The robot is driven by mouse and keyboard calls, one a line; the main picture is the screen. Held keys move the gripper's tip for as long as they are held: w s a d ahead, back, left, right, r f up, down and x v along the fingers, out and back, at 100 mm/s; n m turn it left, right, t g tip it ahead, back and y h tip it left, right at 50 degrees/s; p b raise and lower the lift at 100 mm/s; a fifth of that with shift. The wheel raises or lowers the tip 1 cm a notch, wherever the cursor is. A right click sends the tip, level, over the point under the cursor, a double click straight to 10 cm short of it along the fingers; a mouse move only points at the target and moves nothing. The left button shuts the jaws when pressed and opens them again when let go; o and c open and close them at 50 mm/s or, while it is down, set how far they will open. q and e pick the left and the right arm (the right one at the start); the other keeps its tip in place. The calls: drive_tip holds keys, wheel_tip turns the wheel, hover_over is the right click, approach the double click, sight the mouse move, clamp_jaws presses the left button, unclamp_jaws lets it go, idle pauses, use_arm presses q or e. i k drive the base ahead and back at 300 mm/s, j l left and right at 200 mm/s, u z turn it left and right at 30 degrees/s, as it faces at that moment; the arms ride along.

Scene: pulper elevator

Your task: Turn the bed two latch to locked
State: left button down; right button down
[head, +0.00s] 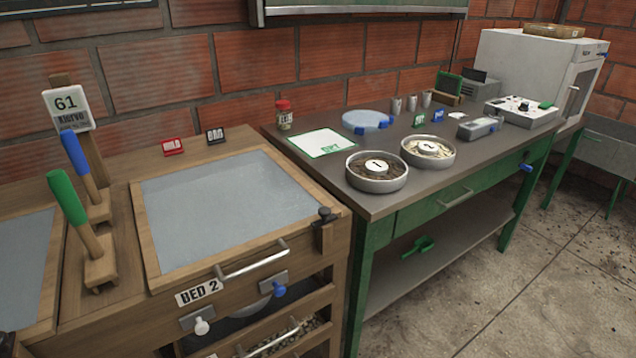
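Bed two is a wooden frame with a flat grey top (225,205) and a "BED 2" label (198,291) on its front. A dark latch-like fitting (324,216) with a knob sits at its front right corner; I cannot tell whether it is locked. Below the bar handle (253,261) on the front are a white knob (202,326) and a blue knob (279,289), each on a grey metal plate. Neither of my grippers is in view.
A green-legged table (395,205) stands close to the bed's right, holding pans one (377,171) and two (428,150). Upright green (67,198) and blue (75,152) handled tools stand left of the bed. Floor (490,290) is open at the lower right.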

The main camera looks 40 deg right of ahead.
sight(324, 212)
drive_tip(key=k+z, duration=0.1)
drive_tip(key=z, duration=1.05)
